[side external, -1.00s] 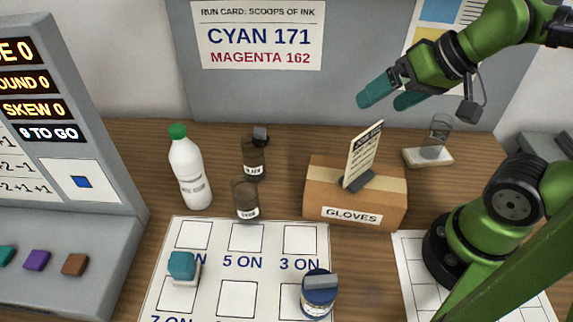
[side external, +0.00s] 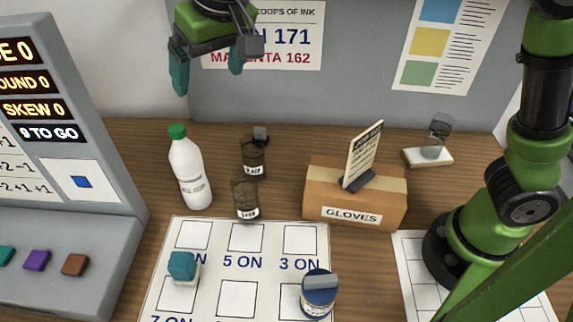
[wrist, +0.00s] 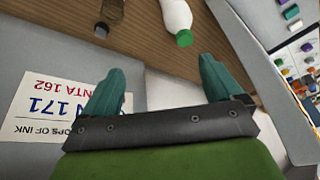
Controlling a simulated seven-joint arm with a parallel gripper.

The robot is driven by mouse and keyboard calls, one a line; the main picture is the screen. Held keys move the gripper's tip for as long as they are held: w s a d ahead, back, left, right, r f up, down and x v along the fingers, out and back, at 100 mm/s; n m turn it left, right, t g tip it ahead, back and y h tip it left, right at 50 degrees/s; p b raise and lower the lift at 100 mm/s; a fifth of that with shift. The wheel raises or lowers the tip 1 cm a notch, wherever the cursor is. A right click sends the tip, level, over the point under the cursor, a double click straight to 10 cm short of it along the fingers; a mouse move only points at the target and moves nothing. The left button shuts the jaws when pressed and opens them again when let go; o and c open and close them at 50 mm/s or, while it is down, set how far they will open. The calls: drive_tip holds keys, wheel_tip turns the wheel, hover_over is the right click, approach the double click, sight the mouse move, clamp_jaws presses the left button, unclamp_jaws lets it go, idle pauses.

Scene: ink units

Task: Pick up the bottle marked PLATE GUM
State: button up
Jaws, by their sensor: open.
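Two small brown bottles stand on the wooden table behind the numbered mat. The rear one (side external: 253,160) has a dark cap set off to its upper right. The front one (side external: 246,200) stands just behind the mat. Both labels are too small to read, so I cannot tell which is PLATE GUM. My gripper (side external: 208,75) is open and empty, high above the table's back edge, up and left of the bottles. In the wrist view, my open fingers (wrist: 160,88) point toward the table, and part of a brown bottle (wrist: 112,12) shows at the top edge.
A white bottle with a green cap (side external: 190,172) stands left of the brown ones and shows in the wrist view (wrist: 175,15). A GLOVES box (side external: 335,212) with an upright card stands right. The numbered mat (side external: 210,272) holds a teal-topped item (side external: 181,266) and a blue jar (side external: 319,296).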

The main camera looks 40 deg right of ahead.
sight(179, 143)
drive_tip(key=w+a+f, duration=0.1)
drive_tip(key=a+f, duration=0.1)
drive_tip(key=a, duration=0.3)
drive_tip(key=shift+n, duration=0.3)
drive_tip(key=x, duration=1.6)
drive_tip(key=shift+w+d, duration=0.2)
drive_tip(key=shift+w, duration=0.05)
drive_tip(key=shift+c, duration=0.3)
clamp_jaws()
drive_tip(key=shift+r, duration=0.2)
